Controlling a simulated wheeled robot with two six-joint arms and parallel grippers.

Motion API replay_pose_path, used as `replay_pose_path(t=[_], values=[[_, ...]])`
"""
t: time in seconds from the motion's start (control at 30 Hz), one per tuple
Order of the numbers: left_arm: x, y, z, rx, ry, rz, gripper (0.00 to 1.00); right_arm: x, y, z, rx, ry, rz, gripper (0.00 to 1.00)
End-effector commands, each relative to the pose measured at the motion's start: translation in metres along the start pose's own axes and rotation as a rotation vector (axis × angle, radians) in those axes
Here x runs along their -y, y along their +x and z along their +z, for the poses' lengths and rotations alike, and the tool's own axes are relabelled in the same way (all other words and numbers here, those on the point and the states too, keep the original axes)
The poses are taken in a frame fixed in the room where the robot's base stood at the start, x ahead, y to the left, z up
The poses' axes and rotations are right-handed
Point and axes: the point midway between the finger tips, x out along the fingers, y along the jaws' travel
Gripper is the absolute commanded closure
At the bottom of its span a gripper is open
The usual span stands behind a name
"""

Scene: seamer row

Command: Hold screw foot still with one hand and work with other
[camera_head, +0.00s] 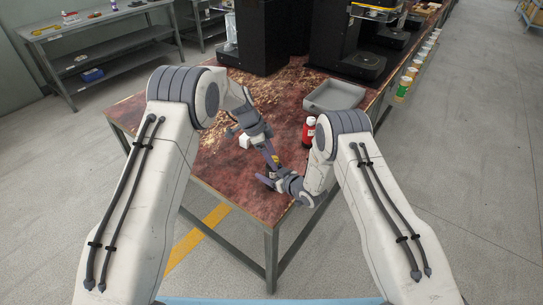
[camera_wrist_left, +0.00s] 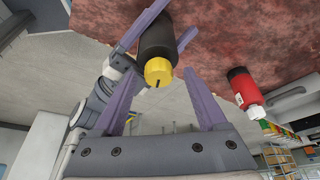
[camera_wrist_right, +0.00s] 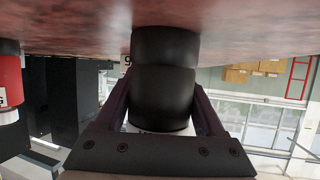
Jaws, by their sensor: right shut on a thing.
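The screw foot (camera_wrist_left: 157,45) shows in the left wrist view as a black cylinder with a yellow slotted cap (camera_wrist_left: 158,71). In the right wrist view the black body (camera_wrist_right: 164,85) stands between the fingers of my right gripper (camera_wrist_right: 165,105), which is shut on it. My left gripper (camera_wrist_left: 165,95) is open, with the yellow cap between its fingers and gaps on both sides. In the head view both grippers meet near the table's front edge, and only a small yellow spot (camera_head: 275,158) shows there.
A grey tray (camera_head: 333,96) and black machines (camera_head: 265,35) stand further back on the table (camera_head: 225,165).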

Motion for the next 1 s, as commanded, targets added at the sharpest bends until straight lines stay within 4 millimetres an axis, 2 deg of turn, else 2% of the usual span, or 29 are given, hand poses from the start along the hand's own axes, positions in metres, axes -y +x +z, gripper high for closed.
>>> replay_pose_path(t=[0.03,0.1,0.2,0.57,1.0], values=[[0.0,-0.0001,0.0,0.0,0.0,0.0,0.41,-0.0001,0.0001,-0.0006,-0.001,0.0,0.0,0.93],[-0.0001,-0.0002,0.0,0.0,0.0,0.0,0.68,-0.0001,0.0001,-0.0006,-0.001,0.0,0.0,0.93],[0.0001,-0.0003,0.0001,0.0,0.0,0.0,1.0,0.0,0.0,-0.0006,-0.001,0.0,0.0,0.93],[0.0002,-0.0006,0.0,0.001,-0.058,-0.027,1.0,0.0003,0.0,-0.0006,-0.001,-0.001,-0.001,0.93],[-0.0015,-0.0007,-0.0005,0.001,-0.326,-0.139,1.0,0.0008,-0.0001,-0.0005,-0.001,-0.002,-0.002,0.93]])
